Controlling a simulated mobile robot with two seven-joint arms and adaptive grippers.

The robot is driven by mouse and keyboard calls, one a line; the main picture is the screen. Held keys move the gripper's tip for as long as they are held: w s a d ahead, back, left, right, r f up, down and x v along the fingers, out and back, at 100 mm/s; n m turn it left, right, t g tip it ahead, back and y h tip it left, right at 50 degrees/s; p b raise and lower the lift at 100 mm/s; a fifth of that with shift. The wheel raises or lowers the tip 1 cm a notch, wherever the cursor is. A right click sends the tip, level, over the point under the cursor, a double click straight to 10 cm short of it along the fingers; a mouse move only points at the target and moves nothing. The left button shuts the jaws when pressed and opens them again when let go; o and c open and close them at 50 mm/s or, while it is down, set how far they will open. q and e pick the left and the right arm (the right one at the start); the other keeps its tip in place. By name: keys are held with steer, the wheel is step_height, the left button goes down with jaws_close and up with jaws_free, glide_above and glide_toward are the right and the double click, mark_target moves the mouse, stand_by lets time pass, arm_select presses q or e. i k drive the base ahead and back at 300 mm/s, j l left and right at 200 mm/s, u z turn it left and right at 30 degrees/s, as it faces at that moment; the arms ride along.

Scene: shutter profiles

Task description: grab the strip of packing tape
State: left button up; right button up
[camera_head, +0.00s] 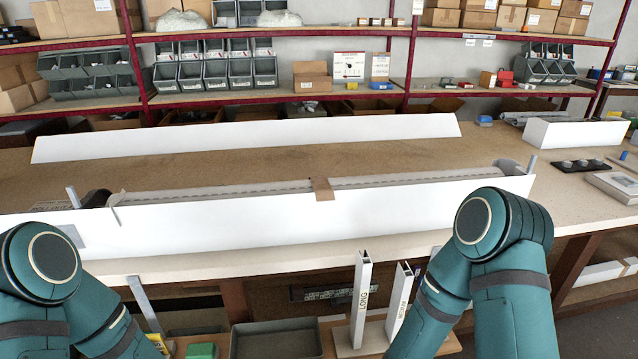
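The strip of packing tape (322,188) is a short brown piece. It lies across the long grey shutter profile bundle (240,191), near its middle, and its front end hangs over the upper edge of the long white open box (300,222). The bundle lies lengthwise in this box on the workbench. My two teal arms show at the lower left and lower right, in front of the bench. Neither gripper can be made out, and nothing is seen touching the tape.
A long white lid or panel (250,136) lies behind the box. Upright white posts marked LONG (361,300) and another label (398,300) stand below the bench's front edge, near a dark tray (276,340). Shelves with bins rise behind. Bare bench top (540,190) shows at right.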

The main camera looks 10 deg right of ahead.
mark_target(324, 191)
steer(key=i+j, duration=0.4)
steer(key=j+z, duration=0.1)
steer(key=z, duration=0.25)
steer(key=i+j+z, duration=0.1)
steer(key=z, duration=0.3)
steer(key=j+z, duration=0.15)
steer(key=z, duration=0.2)
steer(key=i, duration=0.05)
